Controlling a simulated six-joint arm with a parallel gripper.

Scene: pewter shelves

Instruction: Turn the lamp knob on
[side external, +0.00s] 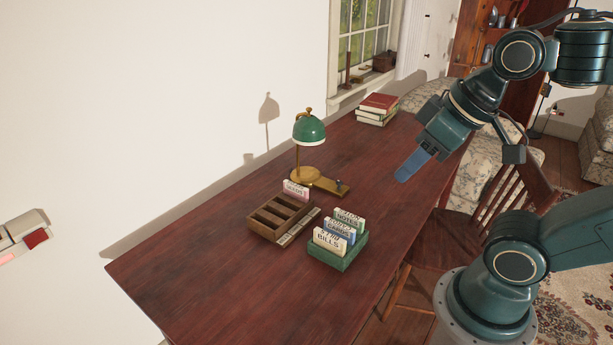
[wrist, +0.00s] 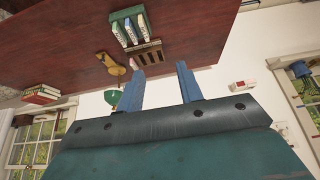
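The lamp has a green shade (side external: 309,128) on a curved brass stem and a flat brass base (side external: 318,180) on the desk. A small dark knob (side external: 340,186) stands at the right end of the base. In the wrist view the brass base (wrist: 111,64) and green shade (wrist: 112,98) show beyond my left finger. My gripper (side external: 403,176) hangs in the air to the right of the lamp, apart from it. The wrist view shows its two blue fingers (wrist: 160,72) spread with nothing between them. I cannot tell whether the lamp is lit.
Stacked books (side external: 377,108) lie at the far end. A chair (side external: 485,225) stands at the right. The desk between lamp and gripper is clear.

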